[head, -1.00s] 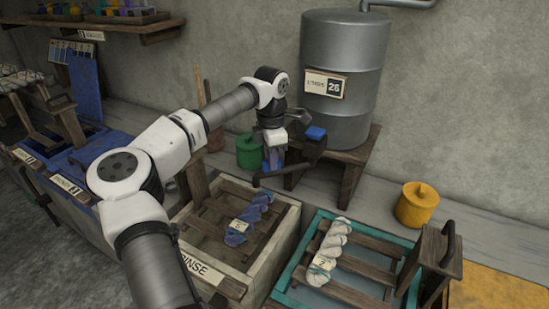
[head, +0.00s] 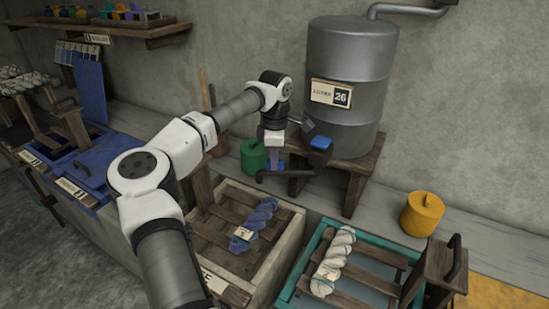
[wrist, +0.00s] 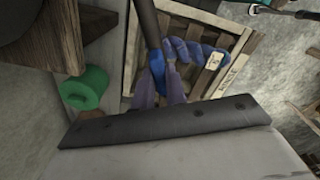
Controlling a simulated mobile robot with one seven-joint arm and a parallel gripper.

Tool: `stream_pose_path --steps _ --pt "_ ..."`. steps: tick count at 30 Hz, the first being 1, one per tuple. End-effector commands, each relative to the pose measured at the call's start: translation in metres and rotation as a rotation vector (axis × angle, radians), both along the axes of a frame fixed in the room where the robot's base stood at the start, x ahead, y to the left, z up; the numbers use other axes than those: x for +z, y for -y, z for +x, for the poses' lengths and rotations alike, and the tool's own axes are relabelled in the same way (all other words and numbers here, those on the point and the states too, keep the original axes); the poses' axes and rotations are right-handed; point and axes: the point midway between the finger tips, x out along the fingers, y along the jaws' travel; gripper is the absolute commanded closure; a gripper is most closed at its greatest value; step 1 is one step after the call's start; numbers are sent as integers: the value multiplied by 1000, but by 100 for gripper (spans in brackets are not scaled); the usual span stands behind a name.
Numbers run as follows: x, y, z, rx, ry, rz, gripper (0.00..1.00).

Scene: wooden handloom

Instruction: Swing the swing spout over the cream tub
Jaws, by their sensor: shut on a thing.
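The swing spout (head: 290,175) is a dark pipe running left from below the grey drum, its bent free end near the back rim of the cream tub (head: 283,250) in the head view. How far it reaches over the tub is unclear. A blue grip (wrist: 157,65) shows on the spout in the wrist view. My gripper (head: 273,166) is shut on it, pointing down; its fingertips (wrist: 158,88) are partly hidden by the wrist body. The cream tub holds dark slats and a blue-purple skein (head: 257,220), also seen in the wrist view (wrist: 195,50).
The grey drum (head: 350,60) stands on a wooden stand (head: 355,168), with a blue-ended lever (head: 320,143) beside my gripper. A green canister (head: 252,157) stands close behind my gripper. A teal tub (head: 292,285) with a white skein is at the right, near a yellow canister (head: 422,212).

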Motion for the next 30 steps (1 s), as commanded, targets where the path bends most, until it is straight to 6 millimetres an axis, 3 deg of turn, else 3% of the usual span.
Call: stream_pose_path --steps 3,4,9,20,23,30 --pt "2 2 2 -3 10 -4 100" --pt "2 2 2 -3 11 -4 85" --pt "2 1 1 -2 8 -3 65" --pt "6 0 1 0 6 -1 65" --pt "18 1 1 1 8 -1 65" --pt "73 1 2 1 10 0 65"
